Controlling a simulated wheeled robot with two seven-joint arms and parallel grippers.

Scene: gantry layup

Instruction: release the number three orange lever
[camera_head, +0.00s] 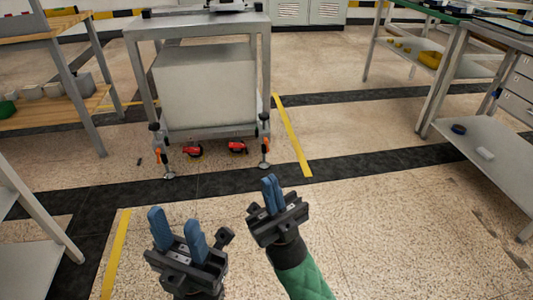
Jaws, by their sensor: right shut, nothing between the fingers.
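A grey metal cart (132,70) with a large pale box (205,88) in its frame stands ahead, left of centre. A small orange lever (157,155) shows at its near left leg. Another small orange part (265,139) shows at its near right leg. No number can be read on either, so I cannot tell which is number three. My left gripper (177,226) is open and empty, in front of and below the cart in the picture. My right gripper (270,190) is shut and empty, nearer the cart's right leg but apart from it.
Two red casters (193,151) (237,147) sit under the cart. A wooden-topped bench (40,118) stands at the left, and a grey shelf table (490,150) at the right. The speckled floor (400,215) between is clear, with black bands and yellow strips (292,135).

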